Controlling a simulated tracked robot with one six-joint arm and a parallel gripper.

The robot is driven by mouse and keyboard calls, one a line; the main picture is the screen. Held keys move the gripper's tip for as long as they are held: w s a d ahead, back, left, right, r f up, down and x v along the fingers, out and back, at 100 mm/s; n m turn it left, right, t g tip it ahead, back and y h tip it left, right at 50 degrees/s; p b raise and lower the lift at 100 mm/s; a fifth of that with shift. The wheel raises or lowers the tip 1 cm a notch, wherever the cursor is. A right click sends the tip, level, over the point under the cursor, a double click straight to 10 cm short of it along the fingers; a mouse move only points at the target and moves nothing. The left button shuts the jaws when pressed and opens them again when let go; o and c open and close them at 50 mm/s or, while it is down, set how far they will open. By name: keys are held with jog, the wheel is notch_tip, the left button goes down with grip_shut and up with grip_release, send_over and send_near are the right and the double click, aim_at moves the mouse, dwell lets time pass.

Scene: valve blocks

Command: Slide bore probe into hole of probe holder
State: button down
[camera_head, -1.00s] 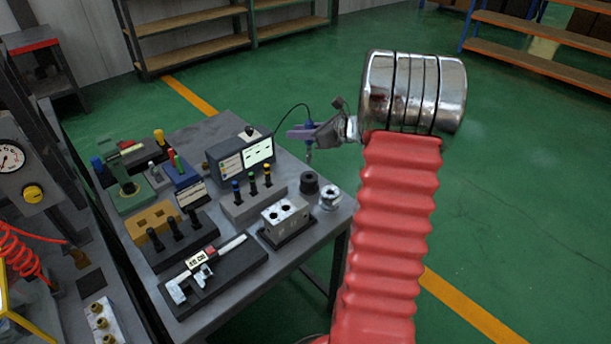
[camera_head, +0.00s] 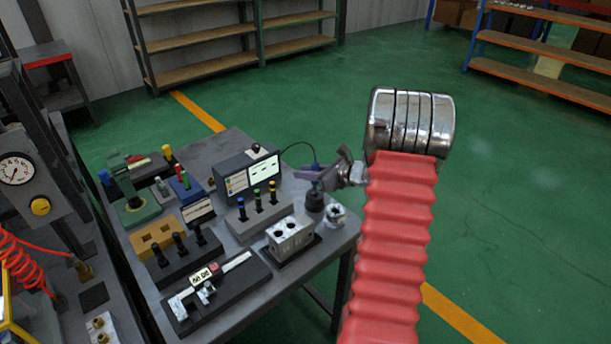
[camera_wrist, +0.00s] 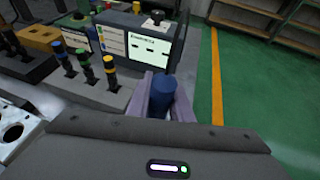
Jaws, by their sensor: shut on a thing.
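My gripper (camera_head: 322,178) is shut on the bore probe, seen from the side at the back right of the table. In the wrist view the blue probe body (camera_wrist: 163,94) stands between the two fingers. In the head view only a little of the probe (camera_head: 316,184) shows under the fingers. A black round holder (camera_head: 314,204), which looks like the probe holder, stands on the table directly below the gripper. The probe's lower end and the holder's hole are hidden, so I cannot tell whether the tip is inside.
A silver ring (camera_head: 336,214) stands right of the holder. A display box (camera_head: 247,175) is behind left, with a cable running to the probe. A metal block (camera_head: 290,234), a rack of coloured plugs (camera_head: 258,210) and a caliper (camera_head: 210,284) are left. Floor lies free to the right.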

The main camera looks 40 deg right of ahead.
jog(key=shift+f, duration=0.5)
jog(key=c, duration=1.6)
grip_release()
jog(key=shift+f, duration=0.1)
jog(key=v, duration=1.2)
